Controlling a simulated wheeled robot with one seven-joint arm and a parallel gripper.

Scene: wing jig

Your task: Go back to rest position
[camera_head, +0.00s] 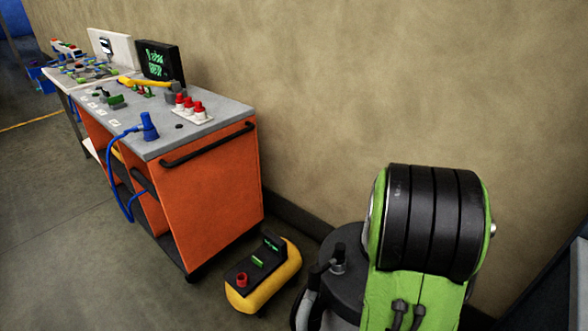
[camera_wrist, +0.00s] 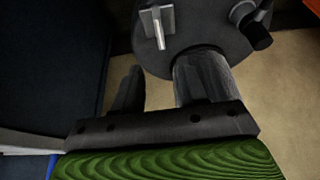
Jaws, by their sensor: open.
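My gripper (camera_wrist: 158,82) shows in the wrist view, with its two dark fingers apart and nothing seen between them. A dark round part with a pale grey fitting lies just beyond the fingers; I cannot tell whether they touch it. My green and black arm (camera_head: 428,225) fills the lower right of the head view. The gripper itself cannot be made out clearly there.
An orange cart (camera_head: 212,195) with a grey top stands at the left, holding red-capped parts (camera_head: 190,108), a blue tool (camera_head: 149,127) and a dark screen (camera_head: 160,62). A yellow and black unit (camera_head: 262,275) lies on the floor between cart and arm. A wall runs behind.

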